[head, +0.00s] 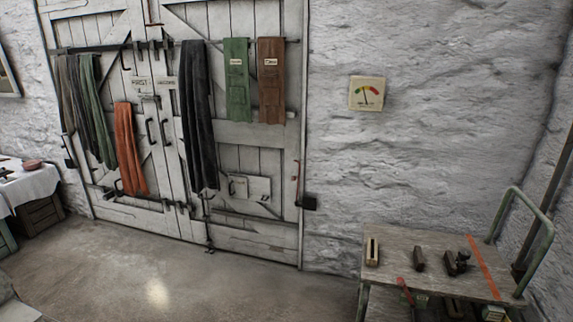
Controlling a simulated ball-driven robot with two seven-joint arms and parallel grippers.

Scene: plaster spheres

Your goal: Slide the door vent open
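A white wooden double door (240,160) fills the left middle of the head view and looks shut. Low on its right leaf is a small pale panel (256,188) with a dark handle-like piece at its left side; it looks like the vent. I cannot tell from this distance whether it is open or shut. A dark cloth (196,115) hangs just left of and above the panel. Neither of my grippers is in view.
A wooden-topped cart (400,272) with small tools stands front right. A cloth-covered table (32,185) is at the left. The concrete floor (200,280) before the door is clear.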

